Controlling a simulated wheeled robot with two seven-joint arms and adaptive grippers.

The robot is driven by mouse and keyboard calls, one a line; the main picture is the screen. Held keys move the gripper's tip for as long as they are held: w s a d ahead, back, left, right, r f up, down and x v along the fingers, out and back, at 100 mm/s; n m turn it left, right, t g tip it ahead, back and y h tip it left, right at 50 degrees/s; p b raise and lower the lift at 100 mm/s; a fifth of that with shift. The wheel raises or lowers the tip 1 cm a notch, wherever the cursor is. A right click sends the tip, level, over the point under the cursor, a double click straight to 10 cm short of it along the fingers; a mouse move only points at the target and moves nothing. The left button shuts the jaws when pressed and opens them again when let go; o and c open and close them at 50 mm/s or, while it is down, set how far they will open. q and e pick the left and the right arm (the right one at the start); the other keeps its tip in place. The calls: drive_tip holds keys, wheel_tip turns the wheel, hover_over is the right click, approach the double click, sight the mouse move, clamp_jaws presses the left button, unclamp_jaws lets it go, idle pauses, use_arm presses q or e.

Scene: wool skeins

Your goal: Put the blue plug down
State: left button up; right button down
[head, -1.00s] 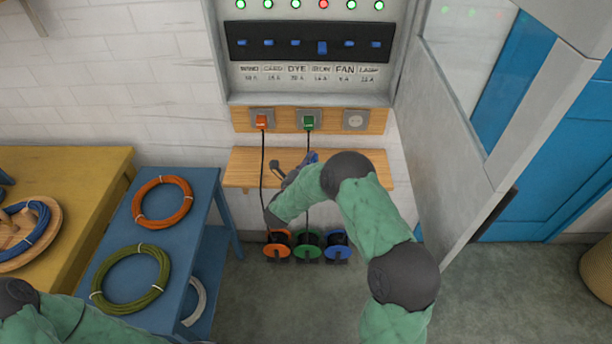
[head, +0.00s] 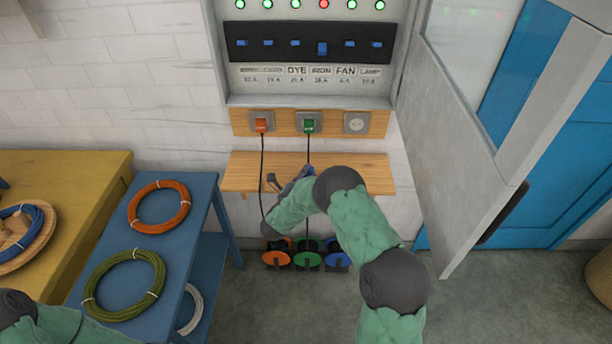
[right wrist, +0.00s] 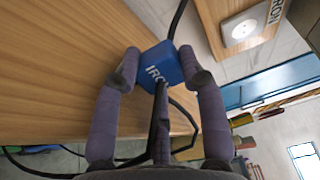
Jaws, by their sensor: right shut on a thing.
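My left gripper is out of view; only part of that arm shows at the lower left.
Above the shelf, an orange plug (head: 261,124) and a green plug (head: 309,125) sit in sockets; the right socket (head: 356,122) is empty. Their cables hang past the shelf. Cable reels (head: 307,261) stand on the floor below. A grey door panel (head: 480,130) is at the right. The shelf's right end is clear.

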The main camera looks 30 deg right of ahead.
drive_tip(key=shift+f, duration=0.45)
drive_tip(key=c, duration=0.8)
unclamp_jaws()
drive_tip(key=shift+o, duration=0.4)
drive_tip(key=shift+f, duration=0.1)
